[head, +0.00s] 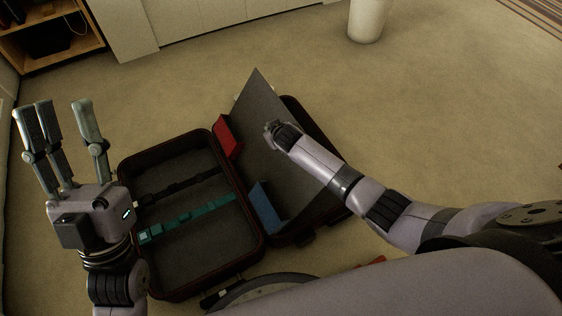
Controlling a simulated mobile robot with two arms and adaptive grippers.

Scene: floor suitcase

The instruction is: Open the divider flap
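An open dark red suitcase (262,232) lies on the carpet in the head view. Its grey divider flap (258,108) stands tilted up over the right half. My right arm reaches across the right half, and its end (271,130) is at the flap's upper right part; whether it touches or grips the flap cannot be made out, and its fingers are mostly hidden. My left gripper (66,125) is raised at the left of the suitcase, fingers spread apart, open and empty.
A red item (227,137) and a blue item (266,207) stand along the suitcase's middle. A black strap (183,187) and a teal strap (190,217) cross the left half. A white cylinder (367,18) stands behind.

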